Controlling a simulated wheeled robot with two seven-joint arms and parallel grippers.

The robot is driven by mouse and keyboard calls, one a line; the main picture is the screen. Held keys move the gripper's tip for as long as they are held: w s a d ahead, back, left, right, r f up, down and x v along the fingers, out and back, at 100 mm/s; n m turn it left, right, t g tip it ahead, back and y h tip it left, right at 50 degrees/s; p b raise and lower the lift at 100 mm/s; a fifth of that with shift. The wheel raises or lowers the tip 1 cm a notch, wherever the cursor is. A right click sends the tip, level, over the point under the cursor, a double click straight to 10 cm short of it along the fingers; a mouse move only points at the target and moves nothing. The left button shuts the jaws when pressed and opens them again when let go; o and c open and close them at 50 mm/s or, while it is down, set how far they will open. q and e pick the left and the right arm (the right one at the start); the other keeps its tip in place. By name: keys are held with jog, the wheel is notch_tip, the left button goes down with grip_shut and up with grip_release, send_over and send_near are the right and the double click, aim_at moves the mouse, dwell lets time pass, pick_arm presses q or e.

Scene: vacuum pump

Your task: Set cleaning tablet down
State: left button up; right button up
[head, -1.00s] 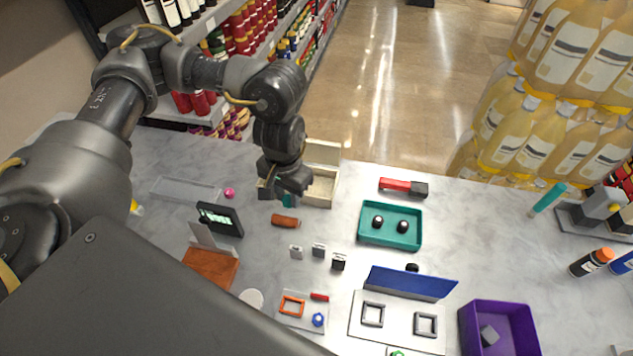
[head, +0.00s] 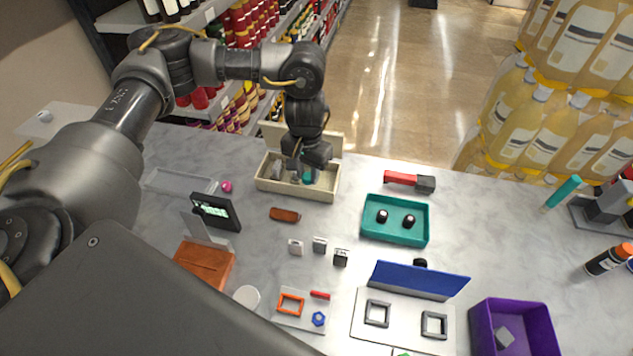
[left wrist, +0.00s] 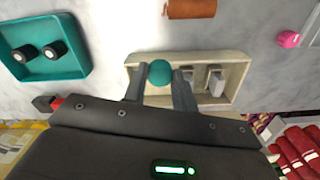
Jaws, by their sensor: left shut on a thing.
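My left gripper (head: 304,172) is shut on a small teal round piece (head: 307,176), which I take to be the cleaning tablet. In the left wrist view the teal piece (left wrist: 160,72) sits between the fingertips. The gripper is at the open cream box (head: 325,192), with its fingers over or inside the right part of the box. In the left wrist view the box rim (left wrist: 242,72) lies behind the fingers. I cannot tell whether the tablet touches the box floor. My right gripper is not in view.
Grey pieces (left wrist: 216,80) stand in the box. A brown cylinder (head: 285,215) lies in front of it. A teal tray (head: 395,234) with two dark pieces and a red-and-black tool (head: 410,181) are to the right.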

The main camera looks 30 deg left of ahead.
pick_arm(q)
jog(key=w+f, duration=0.4)
jog(key=f, duration=0.1)
jog(key=shift+w+d+f, duration=0.1)
jog(key=shift+w+f, duration=0.05)
jog(key=shift+f, duration=0.2)
jog(key=shift+w+f, duration=0.1)
jog(key=shift+f, duration=1.45)
jog(key=o, duration=0.7)
jog(key=shift+f, duration=0.1)
jog(key=shift+c, duration=0.2)
notch_tip(320, 180, up, 12)
jog(key=shift+r, duration=0.2)
jog(key=shift+f, duration=0.15)
